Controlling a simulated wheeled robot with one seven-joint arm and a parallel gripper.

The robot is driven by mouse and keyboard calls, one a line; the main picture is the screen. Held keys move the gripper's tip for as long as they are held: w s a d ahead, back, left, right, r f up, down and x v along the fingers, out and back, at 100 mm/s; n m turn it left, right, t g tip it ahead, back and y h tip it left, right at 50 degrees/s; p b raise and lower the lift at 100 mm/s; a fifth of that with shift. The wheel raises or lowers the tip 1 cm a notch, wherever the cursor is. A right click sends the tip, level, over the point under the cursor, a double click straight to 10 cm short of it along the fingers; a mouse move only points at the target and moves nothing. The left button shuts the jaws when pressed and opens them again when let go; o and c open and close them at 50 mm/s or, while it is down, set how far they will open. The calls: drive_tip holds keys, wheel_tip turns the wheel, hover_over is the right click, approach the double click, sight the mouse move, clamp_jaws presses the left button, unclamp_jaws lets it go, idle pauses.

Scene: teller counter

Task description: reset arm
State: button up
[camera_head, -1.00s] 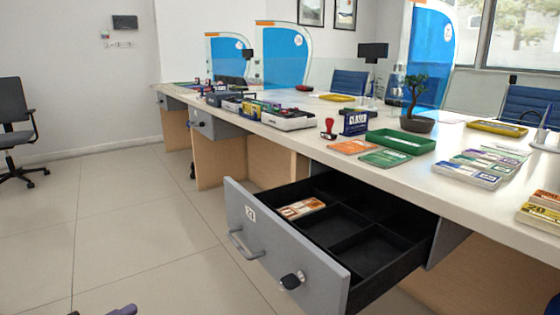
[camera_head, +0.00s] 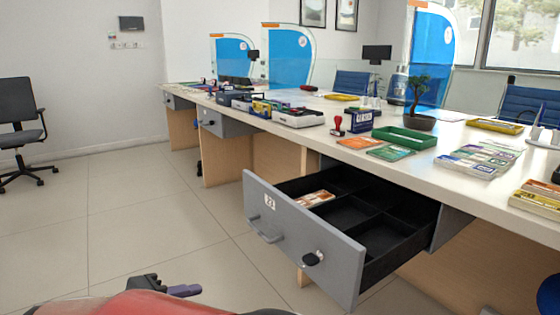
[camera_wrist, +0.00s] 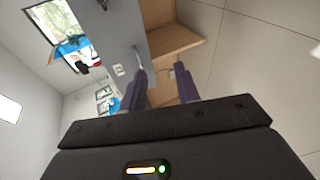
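My gripper (camera_wrist: 160,72) shows in the wrist view with its two purple fingers apart and nothing between them. In the head view a dark part of it with a purple finger (camera_head: 184,290) shows at the bottom edge, beside a red part of my arm. The gripper is in front of and left of the open grey drawer (camera_head: 300,235), apart from it. The drawer is pulled out under the counter and has black compartments. A bundle of orange notes (camera_head: 314,198) lies in the far left compartment; the others in view look empty.
The white counter (camera_head: 480,190) carries a green tray (camera_head: 404,138), a red-handled stamp (camera_head: 338,126), a bonsai (camera_head: 418,105) and several note stacks (camera_head: 480,160). An office chair (camera_head: 18,130) stands at the left. The tiled floor (camera_head: 140,220) between is clear.

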drive_tip(key=d+r+m+g+y+p, duration=0.25)
drive_tip(key=d+g, duration=0.35)
drive_tip(key=d, duration=1.5)
drive_tip(key=s+d+m+t+y+p, duration=0.1)
drive_tip(key=s+d+m+t+y, duration=0.1)
drive_tip(key=s+d+m+y, duration=0.4)
drive_tip(key=s+d, duration=0.4)
drive_tip(key=d, duration=0.1)
drive_tip(key=shift+s+d+f+m, duration=0.2)
drive_tip(key=shift+s+d+m, duration=0.05)
drive_tip(key=shift+s+m, duration=0.1)
drive_tip(key=shift+d+y, duration=0.15)
drive_tip(key=shift+y, duration=0.1)
